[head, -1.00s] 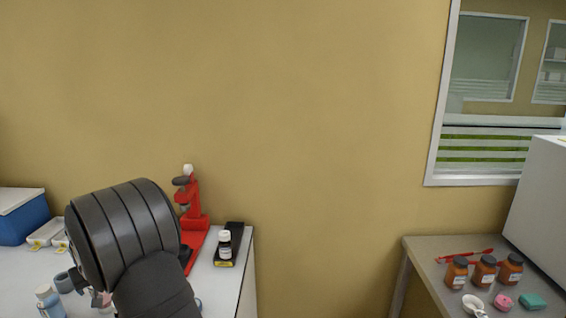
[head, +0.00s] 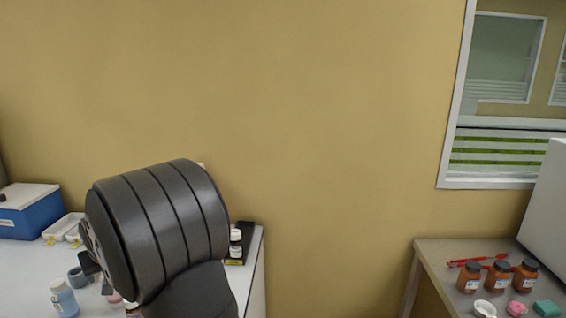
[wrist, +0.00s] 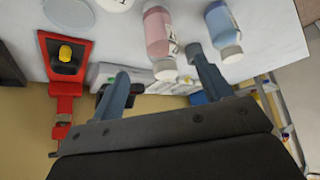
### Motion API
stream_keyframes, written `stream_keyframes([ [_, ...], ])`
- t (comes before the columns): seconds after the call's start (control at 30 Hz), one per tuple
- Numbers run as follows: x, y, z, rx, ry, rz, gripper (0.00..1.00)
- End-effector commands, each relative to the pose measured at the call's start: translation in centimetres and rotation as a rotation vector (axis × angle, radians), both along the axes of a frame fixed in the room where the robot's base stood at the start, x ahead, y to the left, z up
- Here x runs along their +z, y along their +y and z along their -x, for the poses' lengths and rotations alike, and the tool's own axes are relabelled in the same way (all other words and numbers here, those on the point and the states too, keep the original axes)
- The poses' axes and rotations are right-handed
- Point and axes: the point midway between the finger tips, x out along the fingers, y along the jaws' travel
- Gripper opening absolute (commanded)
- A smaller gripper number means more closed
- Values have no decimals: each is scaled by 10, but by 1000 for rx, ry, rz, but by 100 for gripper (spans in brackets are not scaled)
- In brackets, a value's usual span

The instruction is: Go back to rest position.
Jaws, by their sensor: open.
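My gripper (wrist: 158,62) is open in the wrist view, with its two grey fingers spread apart and nothing held between them. A pink bottle (wrist: 157,30) and a light blue bottle (wrist: 219,28) stand on the white table beyond the fingertips. The light blue bottle also shows in the head view (head: 64,299). In the head view my arm's dark wrist covers most of the gripper. The pink bottle is largely hidden there.
A red instrument (wrist: 65,68) shows in the wrist view; my arm hides it in the head view. A blue box (head: 36,216) stands left. A capped bottle (head: 235,241) stands behind my arm. A right table (head: 440,255) holds several brown jars (head: 498,276). Free floor lies between tables.

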Motion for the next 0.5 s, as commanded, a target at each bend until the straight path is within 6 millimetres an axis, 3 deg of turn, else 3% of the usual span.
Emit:
stream_keyframes([
  [0.07, 14, -6, 6, 0, -3, -3, 71],
  [0.1, 11, -6, 6, 0, 1, 1, 71],
  [0.5, -51, 24, -22, 0, 2, 2, 71],
])
